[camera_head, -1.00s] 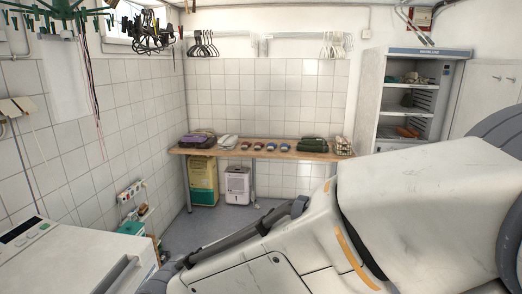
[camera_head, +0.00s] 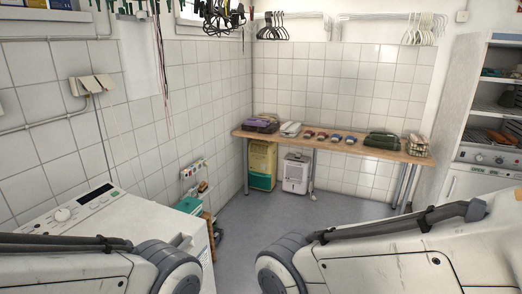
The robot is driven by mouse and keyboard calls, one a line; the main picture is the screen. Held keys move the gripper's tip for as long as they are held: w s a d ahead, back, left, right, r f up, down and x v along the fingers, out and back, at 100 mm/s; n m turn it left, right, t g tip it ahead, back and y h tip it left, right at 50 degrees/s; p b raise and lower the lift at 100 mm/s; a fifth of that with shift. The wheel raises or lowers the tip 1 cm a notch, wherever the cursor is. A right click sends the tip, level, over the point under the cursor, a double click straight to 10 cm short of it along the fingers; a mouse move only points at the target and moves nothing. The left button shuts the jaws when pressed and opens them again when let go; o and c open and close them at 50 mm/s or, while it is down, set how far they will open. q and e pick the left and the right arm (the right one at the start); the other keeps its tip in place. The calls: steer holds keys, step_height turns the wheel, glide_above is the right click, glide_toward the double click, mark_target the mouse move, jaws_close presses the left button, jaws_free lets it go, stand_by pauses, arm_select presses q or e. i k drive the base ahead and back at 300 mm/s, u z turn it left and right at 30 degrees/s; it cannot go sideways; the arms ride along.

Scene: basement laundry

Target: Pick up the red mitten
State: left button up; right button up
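Several small items lie in a row on the wooden bench (camera_head: 270,137) against the far tiled wall. Two look reddish, a left one (camera_head: 309,133) and one beside it (camera_head: 322,135). Two look bluer, one (camera_head: 336,138) and another (camera_head: 350,140). They are too small to tell which is the red mitten. My left and right arm links fill the lower left and lower right, far from the bench. Neither gripper shows.
A purple-topped bundle (camera_head: 262,122), green folded cloth (camera_head: 382,139) and basket (camera_head: 416,145) share the bench. A yellow bin (camera_head: 262,165) and white dehumidifier (camera_head: 296,172) stand beneath. A washing machine (camera_head: 110,220) is at left, an open cabinet (camera_head: 490,110) at right. Grey floor (camera_head: 270,215) is clear between.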

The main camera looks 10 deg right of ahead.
mark_target(321, 135)
steer(key=z, duration=0.45)
steer(key=i, duration=2.05)
steer(key=z, duration=0.3)
steer(key=i, duration=2)
steer(key=u, duration=0.6)
steer(key=i, duration=1.15)
steer(key=u, duration=0.2)
